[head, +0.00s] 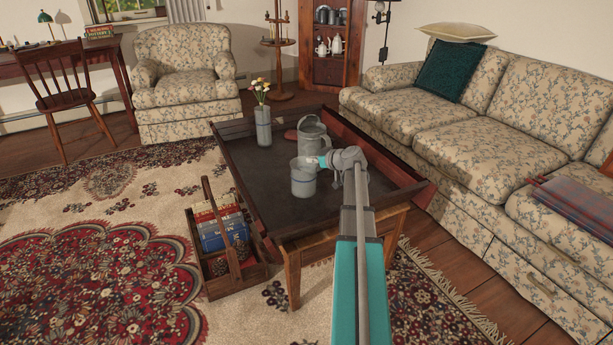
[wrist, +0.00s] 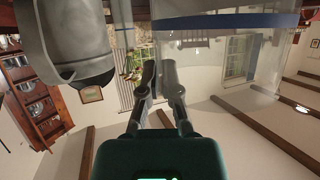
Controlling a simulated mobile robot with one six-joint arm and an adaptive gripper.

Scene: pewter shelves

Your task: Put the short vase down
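The short vase (head: 303,180) is a pale, see-through cylinder with a blue band near its rim. In the head view it is upright over the dark tray-like top of the coffee table (head: 275,210). Whether its base touches the top I cannot tell. My gripper (head: 325,160) is at its right rim. In the wrist view, which is upside down, the vase (wrist: 225,55) fills the upper right. My gripper's fingers (wrist: 160,65) are close together at the vase's left edge, seemingly shut on its thin wall. The exact contact is hard to see.
A grey metal can (head: 312,135) stands just behind the vase. A taller vase with flowers (head: 263,125) is farther back left. The tabletop's front and left are clear, inside raised wooden edges. A wooden basket (head: 235,275) stands left, a sofa (head: 480,150) right.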

